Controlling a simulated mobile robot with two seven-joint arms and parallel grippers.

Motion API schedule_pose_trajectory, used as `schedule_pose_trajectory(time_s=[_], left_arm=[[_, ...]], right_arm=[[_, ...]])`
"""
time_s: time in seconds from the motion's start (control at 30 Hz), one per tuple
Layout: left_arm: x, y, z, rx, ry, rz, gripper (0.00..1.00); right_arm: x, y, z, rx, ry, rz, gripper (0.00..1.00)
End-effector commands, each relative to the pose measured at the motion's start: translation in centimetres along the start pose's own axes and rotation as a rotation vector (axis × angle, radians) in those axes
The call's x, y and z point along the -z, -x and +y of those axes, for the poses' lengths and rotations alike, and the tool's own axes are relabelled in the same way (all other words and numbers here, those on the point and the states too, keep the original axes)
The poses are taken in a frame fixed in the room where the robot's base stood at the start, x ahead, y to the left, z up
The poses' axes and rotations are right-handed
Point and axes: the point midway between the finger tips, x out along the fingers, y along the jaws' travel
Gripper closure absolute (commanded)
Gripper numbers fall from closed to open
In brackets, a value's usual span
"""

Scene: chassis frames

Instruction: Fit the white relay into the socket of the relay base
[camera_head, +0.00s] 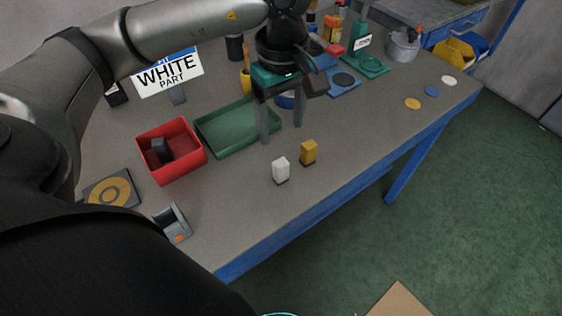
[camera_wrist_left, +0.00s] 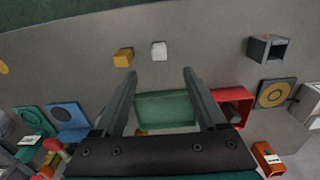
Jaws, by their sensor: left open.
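The white relay (camera_head: 281,169) stands upright on the grey table near its front edge. It also shows in the left wrist view (camera_wrist_left: 159,51), just beyond the space between the fingertips. My left gripper (camera_head: 281,132) is open and empty, pointing down above the table, a little behind the relay and apart from it. A grey block with a dark opening and an orange mark, which looks like the relay base (camera_head: 173,223), sits at the table's front left. In the left wrist view the base (camera_wrist_left: 268,50) is at the upper right. My right gripper is not in view.
A yellow block (camera_head: 308,152) stands close right of the relay. A red bin (camera_head: 192,173) holding a dark block and a green tray (camera_head: 232,147) lie behind. A "WHITE PART" sign (camera_head: 168,75) stands at the back. Table between relay and base is clear.

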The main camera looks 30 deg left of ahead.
Motion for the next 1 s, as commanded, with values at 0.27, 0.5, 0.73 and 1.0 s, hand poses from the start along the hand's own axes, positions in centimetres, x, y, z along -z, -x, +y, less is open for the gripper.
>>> schedule_pose_trajectory(time_s=[0.27, 0.5, 0.73, 1.0], left_arm=[[-0.1, -6.0, -0.1, 0.004, 0.001, -0.005, 0.26], [-0.1, -8.0, 0.0, 0.000, 0.001, -0.005, 0.26], [0.5, -11.0, 0.1, 0.004, 0.002, -0.006, 0.26], [0.5, -13.1, 0.2, 0.001, 0.000, -0.006, 0.26]], right_arm=[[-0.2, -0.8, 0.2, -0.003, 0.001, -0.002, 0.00], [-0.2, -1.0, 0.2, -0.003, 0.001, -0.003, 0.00], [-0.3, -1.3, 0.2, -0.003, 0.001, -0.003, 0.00], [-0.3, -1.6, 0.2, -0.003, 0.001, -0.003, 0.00]])
